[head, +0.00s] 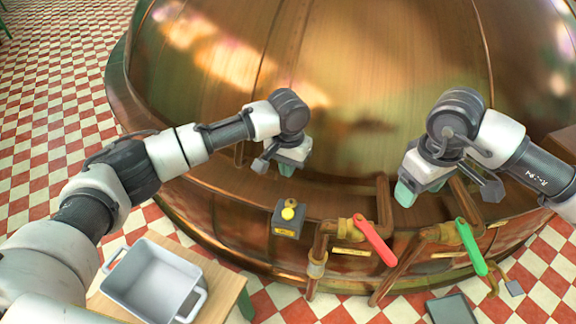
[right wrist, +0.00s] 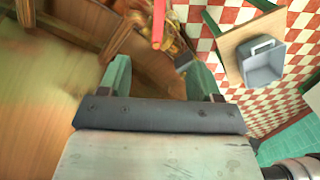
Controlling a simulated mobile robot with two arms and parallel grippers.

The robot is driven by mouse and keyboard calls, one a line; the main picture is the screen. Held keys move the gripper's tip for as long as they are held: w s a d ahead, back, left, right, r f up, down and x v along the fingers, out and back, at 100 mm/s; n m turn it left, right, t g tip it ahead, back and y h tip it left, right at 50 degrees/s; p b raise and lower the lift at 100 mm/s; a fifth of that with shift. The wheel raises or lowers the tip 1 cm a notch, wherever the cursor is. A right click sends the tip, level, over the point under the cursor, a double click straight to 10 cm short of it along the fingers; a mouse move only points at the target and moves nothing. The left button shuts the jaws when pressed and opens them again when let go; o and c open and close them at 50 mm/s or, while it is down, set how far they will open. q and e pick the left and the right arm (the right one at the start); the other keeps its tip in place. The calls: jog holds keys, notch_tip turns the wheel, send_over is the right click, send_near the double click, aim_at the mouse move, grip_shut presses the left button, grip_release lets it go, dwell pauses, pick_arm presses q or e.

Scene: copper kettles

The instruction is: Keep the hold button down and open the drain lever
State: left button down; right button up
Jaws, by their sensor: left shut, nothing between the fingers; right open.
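The hold button (head: 288,213) is a round yellow knob on a small dark grey box at the kettle's front. My left gripper (head: 286,169) is shut and empty, above and behind the button in the picture, apart from it. A red lever (head: 375,242) and a green lever (head: 471,246) sit on copper pipes to the right; I cannot read which is the drain lever. My right gripper (head: 405,192) is open and empty, above and between the two levers, touching neither. In the right wrist view the red lever (right wrist: 158,25) shows beyond the open fingers (right wrist: 159,75).
The big copper kettle (head: 330,90) fills the back. A grey-white tub (head: 155,275) stands on a wooden table at the front left; it also shows in the right wrist view (right wrist: 264,65). A dark flat panel (head: 452,309) is at the bottom right. Copper pipes run below the levers.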

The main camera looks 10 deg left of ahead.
notch_tip(320, 180, up, 6)
jog(key=shift+f+p, duration=0.2)
jog(key=shift+p, duration=0.7)
